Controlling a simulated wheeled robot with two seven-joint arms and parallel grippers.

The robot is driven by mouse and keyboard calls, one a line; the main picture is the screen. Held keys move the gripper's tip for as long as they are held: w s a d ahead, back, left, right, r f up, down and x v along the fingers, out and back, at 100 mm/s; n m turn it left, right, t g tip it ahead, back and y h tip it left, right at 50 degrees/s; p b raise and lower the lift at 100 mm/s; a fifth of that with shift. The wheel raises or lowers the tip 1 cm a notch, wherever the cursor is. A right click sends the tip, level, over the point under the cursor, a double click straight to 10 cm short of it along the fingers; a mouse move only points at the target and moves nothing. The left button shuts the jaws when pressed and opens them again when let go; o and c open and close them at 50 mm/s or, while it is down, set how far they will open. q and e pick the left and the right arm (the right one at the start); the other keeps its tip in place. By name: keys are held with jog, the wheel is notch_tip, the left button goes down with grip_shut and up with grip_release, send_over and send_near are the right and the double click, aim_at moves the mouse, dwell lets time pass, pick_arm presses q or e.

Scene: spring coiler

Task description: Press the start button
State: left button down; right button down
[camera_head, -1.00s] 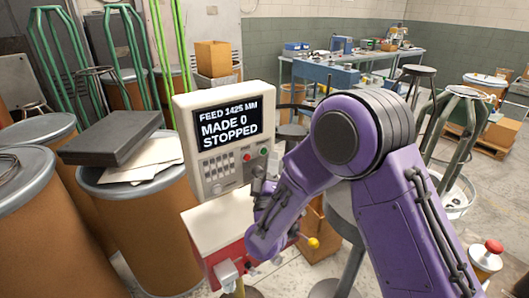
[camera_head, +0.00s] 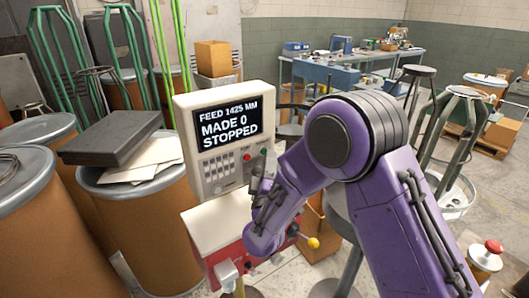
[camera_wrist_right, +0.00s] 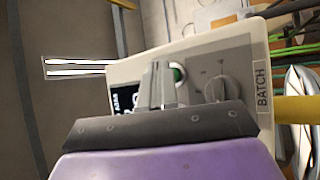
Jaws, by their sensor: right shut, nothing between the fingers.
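The spring coiler's control panel (camera_head: 210,175) is a cream box with a lit display (camera_head: 228,127) reading "FEED 1425 MM, MADE 0, STOPPED". A green button (camera_head: 262,153), likely the start button, sits at its right side, next to a red button (camera_head: 247,157). My right gripper (camera_head: 259,170) is shut and empty, just below the green button in the head view. In the right wrist view the shut fingers (camera_wrist_right: 159,82) partly cover the green button (camera_wrist_right: 178,74); I cannot tell whether they touch it. My left gripper is not in view.
A knob marked BATCH (camera_wrist_right: 222,88) is right of the fingers in the wrist view. A yellow-knobbed lever (camera_head: 313,243) stands by the red machine base (camera_head: 228,252). Drums (camera_head: 140,215) stand at left.

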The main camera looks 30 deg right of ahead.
jog(key=shift+w, duration=0.4)
dwell(0.3)
jog(key=shift+s, duration=0.8)
jog(key=s, duration=0.3)
jog(key=s+p, duration=0.1)
jog(key=s, duration=0.1)
jog(key=shift+d, duration=0.25)
jog(key=shift+f, duration=0.1)
dwell(0.5)
